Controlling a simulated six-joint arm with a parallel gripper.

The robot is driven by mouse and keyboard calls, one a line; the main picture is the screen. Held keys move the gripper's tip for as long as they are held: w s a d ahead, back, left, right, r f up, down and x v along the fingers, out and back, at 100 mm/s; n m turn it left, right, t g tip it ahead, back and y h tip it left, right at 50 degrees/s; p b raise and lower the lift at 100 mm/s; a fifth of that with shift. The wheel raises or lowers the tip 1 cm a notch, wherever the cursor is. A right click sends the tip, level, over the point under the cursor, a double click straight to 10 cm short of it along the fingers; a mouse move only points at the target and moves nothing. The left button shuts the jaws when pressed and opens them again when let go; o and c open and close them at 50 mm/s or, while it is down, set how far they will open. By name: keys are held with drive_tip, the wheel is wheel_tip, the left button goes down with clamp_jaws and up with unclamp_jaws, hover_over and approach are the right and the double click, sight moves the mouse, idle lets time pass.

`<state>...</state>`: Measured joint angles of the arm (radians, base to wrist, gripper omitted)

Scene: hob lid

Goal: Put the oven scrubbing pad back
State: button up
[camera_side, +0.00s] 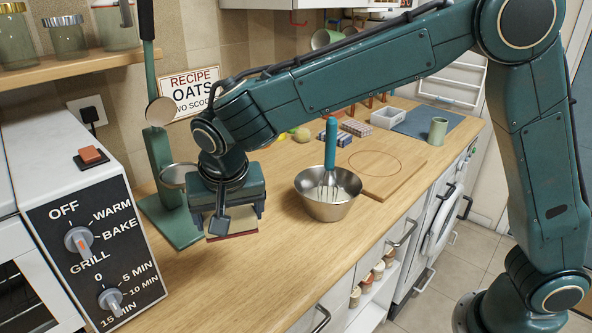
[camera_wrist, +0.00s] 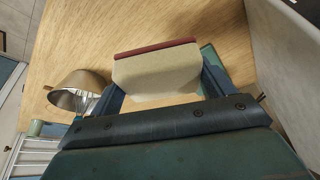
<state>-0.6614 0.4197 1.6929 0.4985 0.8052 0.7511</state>
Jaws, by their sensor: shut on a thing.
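My gripper (camera_side: 228,218) is shut on a cream pad with a dark red face (camera_side: 232,237), which I take to be the oven scrubbing pad. In the wrist view the pad (camera_wrist: 155,74) sits between the two fingers (camera_wrist: 160,90), its dark red side away from the palm. The gripper points down and holds it over the wooden worktop (camera_side: 265,270), between the oven and the metal bowl. The height above the wood is hard to judge. The white oven (camera_side: 60,130) is at the left, with a dark control panel and knobs.
A small red-orange block on a dark base (camera_side: 90,156) is on the oven top. A green utensil stand (camera_side: 160,165) is beside the oven, behind my gripper. The metal bowl (camera_side: 328,205) holds a teal-handled whisk (camera_side: 330,150). A wooden board (camera_side: 385,170) lies beyond. The front worktop is clear.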

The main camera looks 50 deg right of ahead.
sight(233, 298)
drive_tip(key=s+a+r+n+y, duration=0.2)
drive_tip(key=s+a+r+n, duration=0.2)
drive_tip(key=r, duration=0.3)
drive_tip(key=shift+s+r+n+t, duration=0.2)
drive_tip(key=shift+s+n+t, duration=0.15)
drive_tip(key=shift+n, duration=0.45)
drive_tip(key=shift+f, duration=0.1)
wheel_tip(233, 298, down, 20)
drive_tip(key=shift+r, duration=0.1)
idle(0.4)
drive_tip(key=o, duration=0.9)
drive_tip(key=v, duration=1.2)
